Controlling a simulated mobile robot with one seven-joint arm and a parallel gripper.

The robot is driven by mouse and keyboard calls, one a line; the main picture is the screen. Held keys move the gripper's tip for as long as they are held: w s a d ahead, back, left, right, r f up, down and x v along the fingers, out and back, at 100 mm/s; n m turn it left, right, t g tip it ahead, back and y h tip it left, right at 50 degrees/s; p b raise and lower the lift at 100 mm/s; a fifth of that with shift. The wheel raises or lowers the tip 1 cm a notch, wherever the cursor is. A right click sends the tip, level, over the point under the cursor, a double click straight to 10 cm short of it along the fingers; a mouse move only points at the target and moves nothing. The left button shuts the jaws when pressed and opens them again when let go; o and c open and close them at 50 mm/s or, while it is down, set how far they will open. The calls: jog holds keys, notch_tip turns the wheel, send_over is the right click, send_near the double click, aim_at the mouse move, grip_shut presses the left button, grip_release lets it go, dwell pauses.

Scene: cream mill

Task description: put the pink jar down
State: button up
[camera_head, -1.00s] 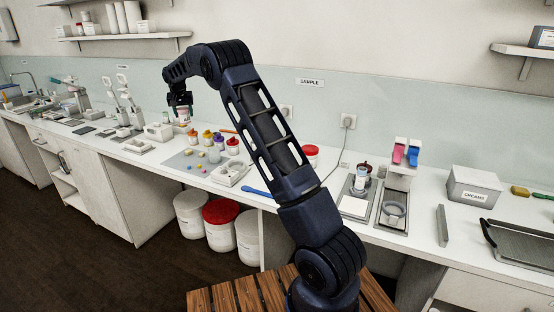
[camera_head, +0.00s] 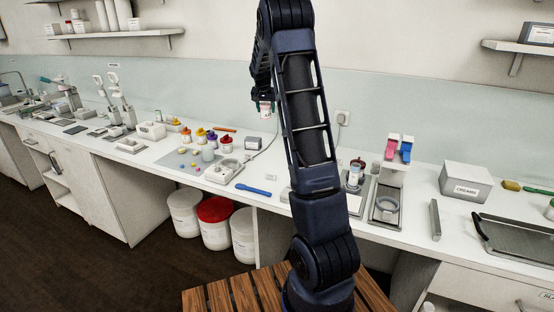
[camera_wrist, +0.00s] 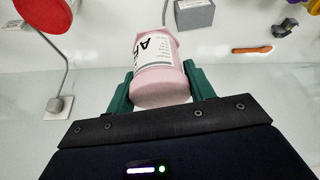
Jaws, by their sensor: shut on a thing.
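The pink jar (camera_wrist: 160,85) has a white label with black letters. My gripper (camera_wrist: 160,88) is shut on it, with a green finger on each side of the jar. In the head view the jar (camera_head: 266,107) shows as a small pale shape below my gripper (camera_head: 265,100), held above the white counter (camera_head: 275,178) near the wall. Much of the gripper and jar is hard to make out there, beside my arm.
A grey box (camera_head: 254,143) stands on the counter below. Several small jars with coloured lids (camera_head: 226,144), a white scale (camera_head: 221,172) and a blue spatula (camera_head: 253,189) lie to the left. A box marked CREAMS (camera_head: 467,180) stands to the right.

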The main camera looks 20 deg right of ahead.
jog(key=s+d+f, duration=0.1)
jog(key=s+d, duration=0.3)
jog(key=shift+m, duration=0.4)
jog(key=f, duration=1.9)
jog(key=shift+w+d+f, duration=0.15)
jog(key=shift+w+d, duration=0.05)
jog(key=shift+w, duration=0.05)
jog(key=shift+f, duration=0.15)
jog(key=o, duration=1)
